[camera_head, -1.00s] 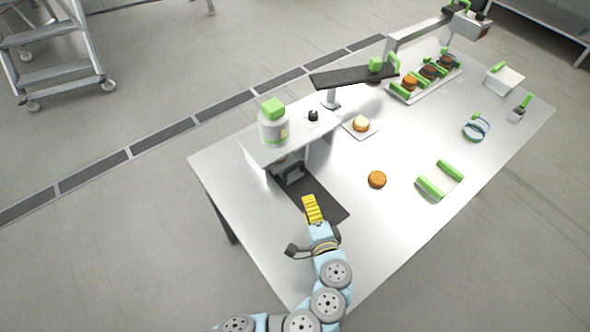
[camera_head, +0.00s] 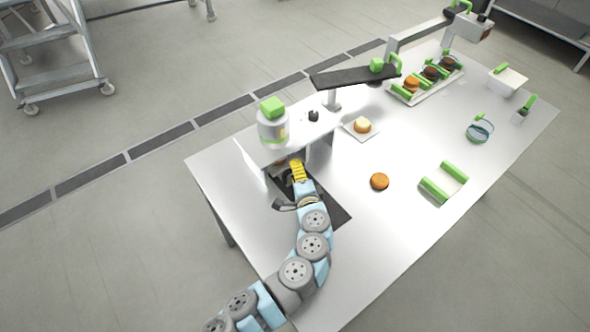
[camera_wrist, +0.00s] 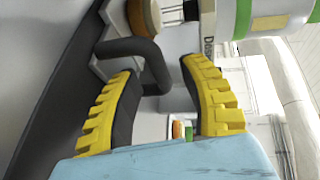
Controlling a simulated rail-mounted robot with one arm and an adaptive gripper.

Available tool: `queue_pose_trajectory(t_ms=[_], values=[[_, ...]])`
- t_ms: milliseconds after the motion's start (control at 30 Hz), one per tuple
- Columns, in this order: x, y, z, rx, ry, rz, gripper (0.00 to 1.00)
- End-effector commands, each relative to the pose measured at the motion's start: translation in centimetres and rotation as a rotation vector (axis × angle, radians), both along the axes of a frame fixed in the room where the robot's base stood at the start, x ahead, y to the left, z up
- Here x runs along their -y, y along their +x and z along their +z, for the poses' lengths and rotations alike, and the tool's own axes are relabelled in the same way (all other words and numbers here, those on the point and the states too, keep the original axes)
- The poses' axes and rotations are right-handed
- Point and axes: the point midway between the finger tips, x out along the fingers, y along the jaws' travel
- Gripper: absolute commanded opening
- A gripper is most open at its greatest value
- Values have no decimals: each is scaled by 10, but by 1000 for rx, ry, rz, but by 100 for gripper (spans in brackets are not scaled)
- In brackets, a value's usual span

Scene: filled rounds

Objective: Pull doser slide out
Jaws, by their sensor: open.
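The doser (camera_head: 273,128) is a white jar with a green lid on a metal stand on the table. Under it, the doser slide shows a dark bent handle (camera_wrist: 140,52) in the wrist view. My gripper (camera_head: 297,165) is at the front of the stand, its yellow-padded fingers pointing into it. In the wrist view my gripper (camera_wrist: 165,85) is open, with the handle's near bar at the gap between the fingertips. I cannot tell whether either finger touches it. In the head view my fingers hide most of the slide.
A black mat (camera_head: 335,212) lies under my wrist. To the right are a plate with a bun (camera_head: 362,126), a loose brown round (camera_head: 379,181) and a green-handled holder (camera_head: 443,183). A tray (camera_head: 405,99) with filled rounds stands at the back. The front table area is clear.

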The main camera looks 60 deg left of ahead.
Motion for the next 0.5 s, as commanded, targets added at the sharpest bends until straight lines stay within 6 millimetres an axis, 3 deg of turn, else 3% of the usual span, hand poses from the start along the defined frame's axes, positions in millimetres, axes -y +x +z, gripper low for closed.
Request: queue_pose_trajectory(t_ms=[200,500], values=[[-14,4,-2,2,0,-1,43],[-17,5,-3,2,-1,-1,43]])
